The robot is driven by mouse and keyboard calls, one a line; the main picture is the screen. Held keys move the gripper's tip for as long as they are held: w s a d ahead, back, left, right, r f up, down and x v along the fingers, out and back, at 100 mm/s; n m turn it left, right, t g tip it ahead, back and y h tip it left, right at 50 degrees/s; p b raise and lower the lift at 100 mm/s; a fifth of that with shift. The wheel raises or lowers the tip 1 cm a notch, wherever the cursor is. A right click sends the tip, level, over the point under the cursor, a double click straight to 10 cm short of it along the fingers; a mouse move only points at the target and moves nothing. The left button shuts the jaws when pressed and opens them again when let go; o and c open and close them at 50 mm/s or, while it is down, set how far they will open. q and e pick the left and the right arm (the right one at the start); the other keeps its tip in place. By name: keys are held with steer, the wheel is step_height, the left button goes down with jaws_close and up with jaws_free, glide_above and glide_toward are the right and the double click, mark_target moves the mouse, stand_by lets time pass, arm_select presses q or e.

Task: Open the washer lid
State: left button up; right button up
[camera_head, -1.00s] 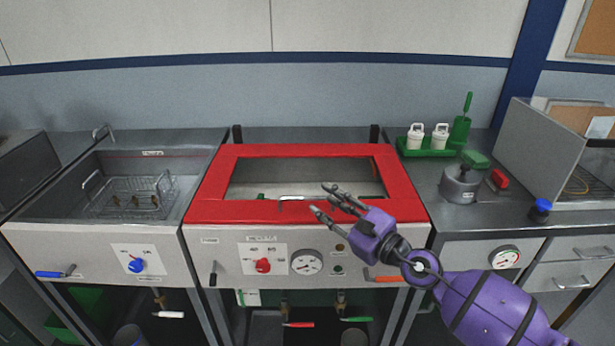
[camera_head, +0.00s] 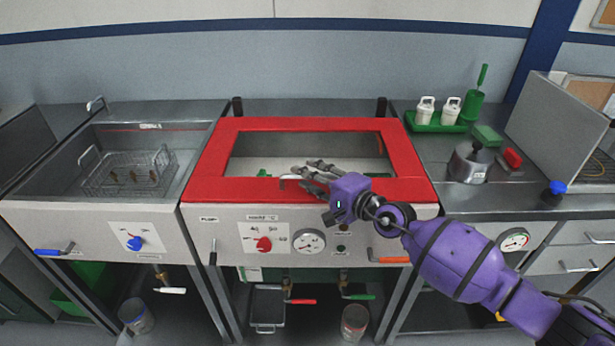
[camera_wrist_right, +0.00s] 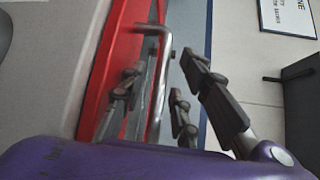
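The washer lid (camera_head: 404,165) is a red frame around a clear window, lying closed on top of the middle unit. A metal bar handle (camera_head: 290,178) sits on its front edge. My right gripper (camera_head: 304,177) is at the handle, coming from the right. In the right wrist view its fingers (camera_wrist_right: 158,98) are spread, with the handle (camera_wrist_right: 160,75) between them. I see a gap between the fingers and the bar, though depth is hard to judge. The red lid (camera_wrist_right: 115,55) shows at left there. My left gripper is not in view.
A sink with a wire basket (camera_head: 130,172) is at left. At right, a green tray (camera_head: 435,122) with white bottles and a metal pot (camera_head: 469,163) stand on the counter. The washer's front panel has a red knob (camera_head: 264,244) and a gauge (camera_head: 309,241). The wall is behind.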

steer(key=shift+w+a+f, duration=0.1)
steer(key=shift+w+a, duration=0.15)
steer(key=shift+w, duration=0.1)
jaws_close()
